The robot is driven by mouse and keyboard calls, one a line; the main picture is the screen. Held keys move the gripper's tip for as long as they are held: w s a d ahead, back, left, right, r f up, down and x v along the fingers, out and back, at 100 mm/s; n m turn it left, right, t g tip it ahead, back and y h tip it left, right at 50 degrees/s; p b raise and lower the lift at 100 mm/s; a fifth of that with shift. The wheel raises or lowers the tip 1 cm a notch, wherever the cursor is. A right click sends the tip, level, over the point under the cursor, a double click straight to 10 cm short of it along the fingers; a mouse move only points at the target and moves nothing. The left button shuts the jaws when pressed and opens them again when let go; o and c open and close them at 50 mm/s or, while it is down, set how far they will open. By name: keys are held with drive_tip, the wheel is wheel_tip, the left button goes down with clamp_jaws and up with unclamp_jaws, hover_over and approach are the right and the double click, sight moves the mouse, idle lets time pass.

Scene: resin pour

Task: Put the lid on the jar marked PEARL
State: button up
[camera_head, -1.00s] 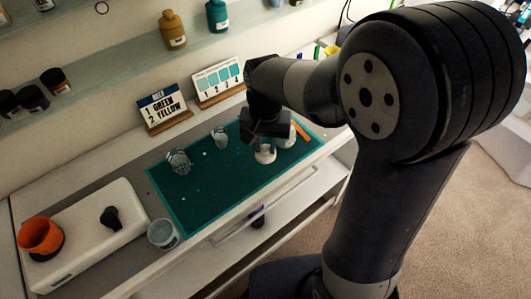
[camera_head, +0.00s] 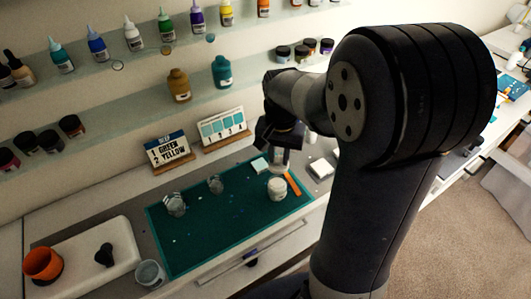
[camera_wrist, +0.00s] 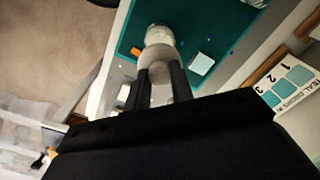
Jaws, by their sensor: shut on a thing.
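My gripper (camera_head: 281,152) is above the green mat, fingers pointing down. It is shut on a pale, rounded thing (camera_wrist: 155,66), seen between the fingertips in the wrist view; I cannot tell for sure whether this is the lid. A small whitish jar (camera_head: 277,188) stands upright on the mat's right part, below and slightly nearer than the gripper. It also shows in the wrist view (camera_wrist: 158,34), just beyond the held thing, apart from the fingers. Its label is too small to read, and its top is partly hidden in the wrist view.
Clear cups (camera_head: 175,204) stand on the green mat (camera_head: 230,232), with an orange stick (camera_head: 292,184) and a white square (camera_head: 260,164). Behind are two sign cards (camera_head: 167,149) and shelves of bottles. A white slab (camera_head: 85,252) at left carries an orange cup (camera_head: 42,262) and dark object.

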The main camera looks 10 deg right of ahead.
sight(278, 170)
drive_tip(key=shift+f+b, duration=2.6)
drive_tip(key=shift+f, duration=0.6)
drive_tip(key=shift+f, duration=0.15)
drive_tip(key=o, duration=1.5)
drive_tip(key=shift+r+p, duration=3.05)
drive_tip(key=shift+r, duration=0.5)
